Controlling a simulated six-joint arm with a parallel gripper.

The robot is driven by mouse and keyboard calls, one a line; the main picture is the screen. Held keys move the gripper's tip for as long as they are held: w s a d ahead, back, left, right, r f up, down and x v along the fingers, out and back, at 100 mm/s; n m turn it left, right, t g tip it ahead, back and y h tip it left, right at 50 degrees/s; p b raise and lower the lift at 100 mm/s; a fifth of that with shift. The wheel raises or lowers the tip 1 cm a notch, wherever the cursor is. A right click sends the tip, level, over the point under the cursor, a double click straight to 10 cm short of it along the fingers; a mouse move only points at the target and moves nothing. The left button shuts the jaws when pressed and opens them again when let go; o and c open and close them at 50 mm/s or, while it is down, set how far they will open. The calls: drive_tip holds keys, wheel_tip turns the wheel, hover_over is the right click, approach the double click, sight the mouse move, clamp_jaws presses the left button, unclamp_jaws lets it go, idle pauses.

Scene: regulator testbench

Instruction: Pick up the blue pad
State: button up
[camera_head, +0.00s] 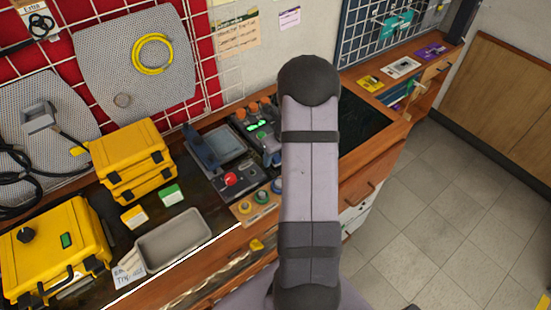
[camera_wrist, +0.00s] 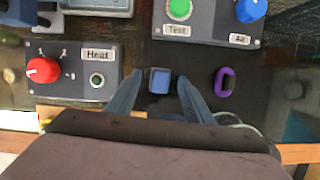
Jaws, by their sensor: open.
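The blue pad (camera_wrist: 160,79) is a small blue square with a dark edge on the dark bench surface in the wrist view. My gripper (camera_wrist: 160,84) is open, with one bluish-grey finger to the left of the pad and one to the right. A gap shows between each finger and the pad. How high the fingertips are above the bench I cannot tell. In the head view I cannot make out the pad or the gripper; my arm covers the middle of the picture.
A grey box with a red knob labelled Heat (camera_wrist: 72,72) is left of the fingers. A purple ring-shaped item (camera_wrist: 225,82) lies close on the right. A control box with a green button and blue knob (camera_wrist: 205,20) stands beyond. A grey tray (camera_head: 210,222) and yellow cases (camera_head: 130,160) are at left.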

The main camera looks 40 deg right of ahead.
drive_tip(key=c, duration=1.1)
drive_tip(key=shift+r, duration=0.15)
wheel_tip(320, 180, up, 10)
drive_tip(key=shift+f+b, duration=0.1)
drive_tip(key=shift+b, duration=0.6)
drive_tip(key=shift+o, duration=0.4)
